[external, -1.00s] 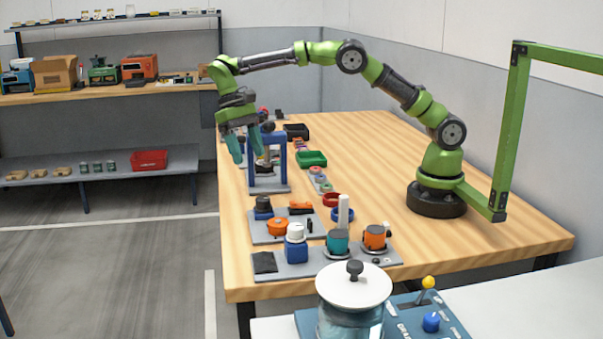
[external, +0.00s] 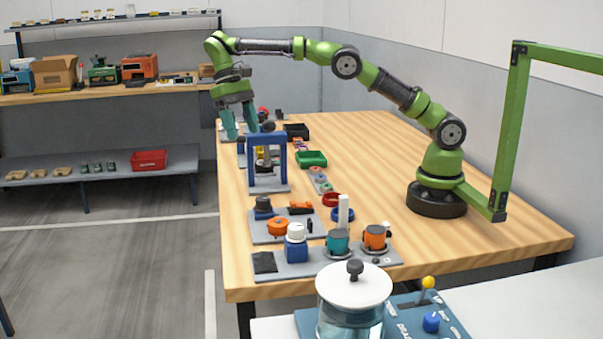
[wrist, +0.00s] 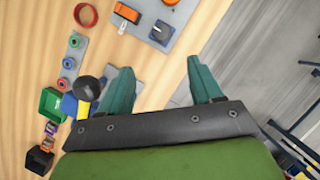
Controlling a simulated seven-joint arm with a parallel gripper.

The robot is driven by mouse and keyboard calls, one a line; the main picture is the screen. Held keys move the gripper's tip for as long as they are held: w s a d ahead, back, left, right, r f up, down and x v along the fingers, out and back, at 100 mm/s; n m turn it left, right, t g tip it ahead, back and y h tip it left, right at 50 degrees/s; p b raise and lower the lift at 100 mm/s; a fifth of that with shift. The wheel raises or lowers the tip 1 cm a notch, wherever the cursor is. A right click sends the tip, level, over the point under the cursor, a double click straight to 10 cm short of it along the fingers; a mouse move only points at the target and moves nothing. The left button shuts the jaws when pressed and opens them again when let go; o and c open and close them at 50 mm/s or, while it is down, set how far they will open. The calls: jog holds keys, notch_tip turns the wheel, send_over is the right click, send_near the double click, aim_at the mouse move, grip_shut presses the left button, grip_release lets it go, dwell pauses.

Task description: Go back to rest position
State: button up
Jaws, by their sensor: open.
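My gripper (external: 240,122) hangs over the far left edge of the wooden table (external: 440,255), with its teal fingers pointing down. The fingers are apart and nothing shows between them. In the wrist view my gripper (wrist: 163,88) also shows its two fingers spread over the bare table edge. A blue frame stand (external: 268,187) stands just right of and nearer than the fingers in the external view. The fingertips look apart from it.
A green bin (external: 311,158) and a dark bin (external: 296,131) stand behind the blue frame. A glass jar with white lid (external: 354,288) stands in front.

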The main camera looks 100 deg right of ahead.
jog(key=s+a+r+n+t+h, duration=0.1)
jog(key=s+a+r+n+t, duration=0.35)
jog(key=s+r, duration=0.65)
jog(key=s+a+f+t, duration=0.2)
jog(key=s+a+f, duration=0.1)
jog(key=s, duration=0.5)
jog(key=s+a+f+n+t, duration=0.1)
jog(key=s+a+f+t, duration=0.2)
jog(key=s, duration=0.5)
jog(key=shift+s+f, duration=0.2)
jog(key=shift+f, duration=0.3)
